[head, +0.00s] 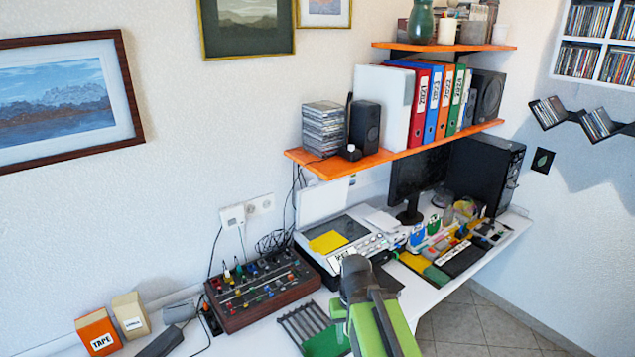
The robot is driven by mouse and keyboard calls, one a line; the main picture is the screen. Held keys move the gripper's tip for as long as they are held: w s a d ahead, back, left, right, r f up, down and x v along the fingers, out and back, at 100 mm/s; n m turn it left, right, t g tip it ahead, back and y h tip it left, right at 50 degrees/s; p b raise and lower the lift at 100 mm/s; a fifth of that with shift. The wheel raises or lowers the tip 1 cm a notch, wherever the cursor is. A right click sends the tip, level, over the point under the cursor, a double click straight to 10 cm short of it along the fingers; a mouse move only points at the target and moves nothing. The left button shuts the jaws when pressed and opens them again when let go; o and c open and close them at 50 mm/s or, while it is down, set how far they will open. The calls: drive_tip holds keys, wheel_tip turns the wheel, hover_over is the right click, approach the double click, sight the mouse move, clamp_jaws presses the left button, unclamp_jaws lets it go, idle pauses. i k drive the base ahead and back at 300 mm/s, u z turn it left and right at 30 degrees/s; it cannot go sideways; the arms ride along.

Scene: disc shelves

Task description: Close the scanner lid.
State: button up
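The scanner (364,243) stands on the white desk against the wall, a white and grey machine with a row of buttons along its front. Its white lid (321,201) is raised, standing up at the back by the wall. A yellow sheet (328,242) lies on the dark glass. My gripper (354,275), at the end of my green and grey arm, is in front of the scanner's front edge, lower than the lid and apart from it. Its fingers are not clear enough to tell open from shut.
An orange shelf (300,157) with discs, a speaker and binders hangs above the scanner. A mixer (262,290) stands left of it. A monitor (417,180), a black computer tower (484,170) and small items crowd the desk to the right. Cables hang behind the mixer.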

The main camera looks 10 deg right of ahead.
sight(316, 202)
drive_tip(key=i, duration=0.85)
drive_tip(key=z, duration=0.15)
drive_tip(key=k, duration=0.55)
drive_tip(key=u, duration=3.3)
drive_tip(key=k, duration=1.25)
drive_tip(key=z, duration=0.85)
drive_tip(key=i, duration=0.45)
drive_tip(key=z, duration=0.1)
